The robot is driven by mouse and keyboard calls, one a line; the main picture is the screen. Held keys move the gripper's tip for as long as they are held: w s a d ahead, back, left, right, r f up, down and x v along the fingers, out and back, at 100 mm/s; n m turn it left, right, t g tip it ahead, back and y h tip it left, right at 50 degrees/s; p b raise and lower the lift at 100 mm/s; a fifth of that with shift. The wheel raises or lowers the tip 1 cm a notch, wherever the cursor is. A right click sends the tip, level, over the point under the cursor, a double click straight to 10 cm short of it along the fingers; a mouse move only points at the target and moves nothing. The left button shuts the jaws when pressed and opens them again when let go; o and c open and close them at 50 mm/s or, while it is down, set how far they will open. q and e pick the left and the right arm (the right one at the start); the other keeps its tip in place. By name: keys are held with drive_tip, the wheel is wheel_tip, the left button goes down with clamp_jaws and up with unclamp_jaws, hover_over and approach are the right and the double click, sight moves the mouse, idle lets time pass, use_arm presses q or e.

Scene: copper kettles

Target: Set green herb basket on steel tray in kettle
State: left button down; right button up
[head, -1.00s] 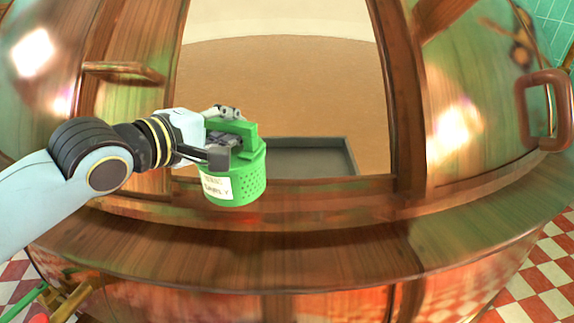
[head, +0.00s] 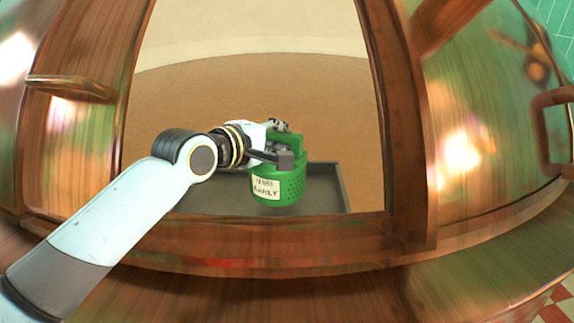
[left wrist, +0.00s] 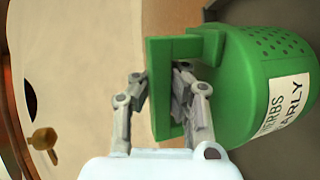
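The green herb basket (head: 280,187) has a white label with dark lettering and a perforated side. My left gripper (head: 279,150) is shut on its raised green handle and holds it upright inside the kettle opening. In the left wrist view the fingers (left wrist: 160,105) sit on both sides of the handle plate of the basket (left wrist: 245,85). The grey steel tray (head: 325,203) lies on the kettle floor, behind and around the basket in the picture. I cannot tell whether the basket's bottom touches it. My right gripper is not in view.
The wooden door frame (head: 400,130) bounds the opening on the right, and a wooden sill (head: 300,250) runs along the front. A wooden handle (head: 70,87) is on the left and another (head: 555,130) on the right. The brown kettle floor (head: 250,85) behind the tray is clear.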

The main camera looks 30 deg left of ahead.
use_arm(q)
drive_tip(key=shift+w+d+f, duration=0.15)
drive_tip(key=shift+w+f, duration=0.1)
drive_tip(key=shift+w, duration=0.35)
drive_tip(key=shift+w+f, duration=0.3)
wheel_tip(320, 180, down, 4)
drive_tip(key=shift+r+b, duration=0.25)
drive_tip(key=shift+b, duration=0.6)
drive_tip(key=shift+f, duration=0.15)
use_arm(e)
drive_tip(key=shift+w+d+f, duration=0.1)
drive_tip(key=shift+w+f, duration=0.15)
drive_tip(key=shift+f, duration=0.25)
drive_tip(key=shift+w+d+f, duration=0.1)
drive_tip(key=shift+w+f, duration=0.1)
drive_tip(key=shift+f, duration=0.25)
use_arm(q)
drive_tip(key=shift+f, duration=0.1)
drive_tip(key=c, duration=1.5)
unclamp_jaws()
drive_tip(key=shift+s, duration=0.1)
